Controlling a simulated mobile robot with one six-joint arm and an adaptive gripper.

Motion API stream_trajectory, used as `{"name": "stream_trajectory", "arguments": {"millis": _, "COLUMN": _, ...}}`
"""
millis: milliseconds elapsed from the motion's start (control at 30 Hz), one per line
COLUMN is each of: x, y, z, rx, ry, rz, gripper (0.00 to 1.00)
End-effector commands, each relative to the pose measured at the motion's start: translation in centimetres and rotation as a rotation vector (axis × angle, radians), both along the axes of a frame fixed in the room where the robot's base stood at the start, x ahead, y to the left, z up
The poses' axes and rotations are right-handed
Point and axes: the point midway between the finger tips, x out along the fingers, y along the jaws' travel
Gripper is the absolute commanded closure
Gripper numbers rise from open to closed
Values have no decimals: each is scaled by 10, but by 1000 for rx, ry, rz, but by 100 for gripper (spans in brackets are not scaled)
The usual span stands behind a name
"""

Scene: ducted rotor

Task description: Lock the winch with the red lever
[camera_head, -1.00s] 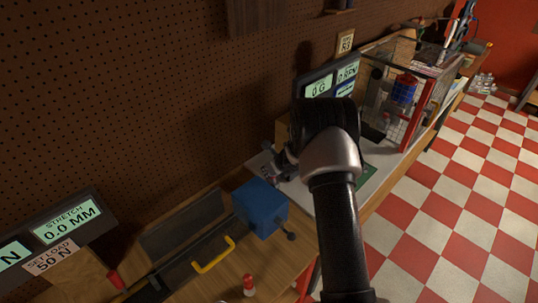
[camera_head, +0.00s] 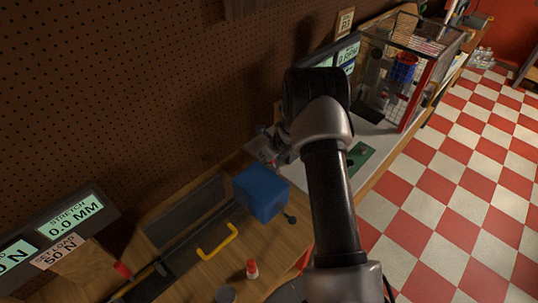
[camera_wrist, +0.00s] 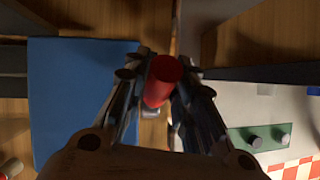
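The red lever shows in the wrist view as a red cylindrical grip (camera_wrist: 163,80), tilted, between my two fingers. My gripper (camera_wrist: 167,72) has its fingers drawn in close along both sides of the grip and appears shut on it. The lever's lower part is hidden by the fingers. In the head view my gripper (camera_head: 279,148) is just behind the blue box (camera_head: 262,192), partly covered by my arm. The blue box, which may be the winch housing, fills the left of the wrist view (camera_wrist: 75,105).
A yellow handle (camera_head: 215,243), a red-and-white piece (camera_head: 252,269) and a red-tipped part (camera_head: 123,270) are on the wooden bench. A wire cage (camera_head: 410,70) stands further back, near a green plate (camera_head: 362,157). Checkered floor (camera_head: 440,190) is open at right.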

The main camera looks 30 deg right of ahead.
Motion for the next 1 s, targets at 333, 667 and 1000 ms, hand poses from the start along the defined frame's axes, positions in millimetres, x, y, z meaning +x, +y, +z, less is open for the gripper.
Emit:
{"name": "stream_trajectory", "arguments": {"millis": 333, "x": 0, "y": 0, "z": 0, "rx": 2, "ry": -1, "rz": 0, "gripper": 57}}
{"name": "stream_trajectory", "arguments": {"millis": 667, "x": -5, "y": 0, "z": 12, "rx": 1, "ry": -2, "rz": -1, "gripper": 57}}
{"name": "stream_trajectory", "arguments": {"millis": 1000, "x": -41, "y": -1, "z": 72, "rx": 0, "ry": -3, "rz": -1, "gripper": 57}}
